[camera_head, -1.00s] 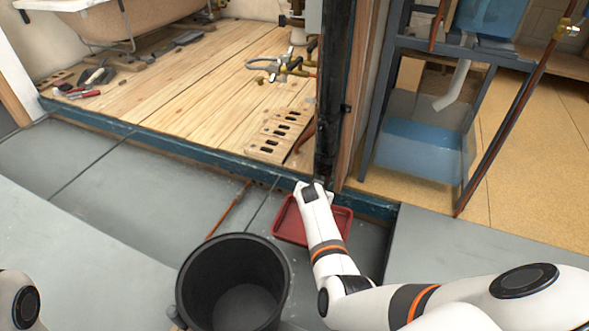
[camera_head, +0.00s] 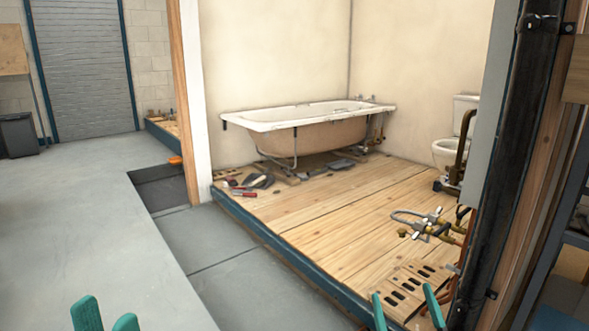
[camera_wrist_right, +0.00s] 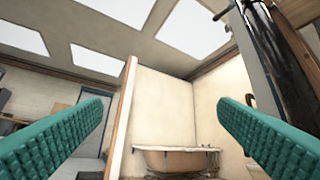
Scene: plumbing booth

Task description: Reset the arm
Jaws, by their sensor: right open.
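My left gripper (camera_head: 106,310) shows at the bottom left of the head view as two teal fingertips with a gap between them, and nothing is seen between them. My right gripper (camera_head: 406,291) shows at the bottom right of the head view, its two teal fingers pointing up in front of the wooden floor's near edge. In the right wrist view the right gripper (camera_wrist_right: 162,104) is wide open and empty, with the ribbed teal fingers at the left and right sides. The rest of both arms is outside the head view.
A raised wooden floor (camera_head: 315,219) carries a bathtub (camera_head: 310,133), a toilet (camera_head: 455,150), loose hand tools (camera_head: 245,187) and pipe fittings (camera_head: 425,223). A dark post (camera_head: 497,170) stands at the right. The grey floor (camera_head: 85,225) at the left is clear.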

